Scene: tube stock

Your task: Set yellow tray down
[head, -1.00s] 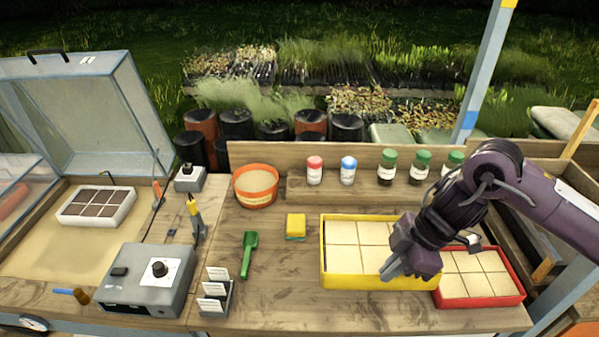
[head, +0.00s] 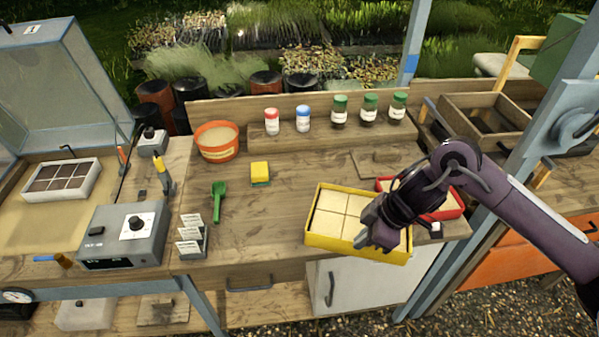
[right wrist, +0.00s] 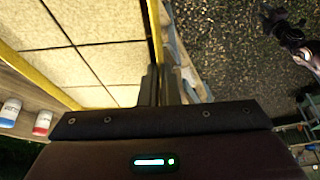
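The yellow tray (head: 307,228), filled with pale square blocks, is near the front edge of the bench in the head view. Its front wall overlaps the bench edge in the picture, so it looks raised or overhanging; I cannot tell which. My right gripper (head: 368,240) is at its front right side. In the right wrist view, the fingers (right wrist: 160,88) straddle and pinch the tray's yellow wall (right wrist: 154,35), with gravel beyond it. The red tray (head: 452,213) sits behind and to the right, partly hidden by my right arm. My left gripper is not in view.
A yellow sponge (head: 260,173), green scoop (head: 218,202) and orange pot (head: 217,141) stand to the left. Several capped bottles (head: 340,110) line the back ledge. Bare bench (head: 270,215) lies left of the yellow tray. A blue-grey post (head: 490,205) stands at right.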

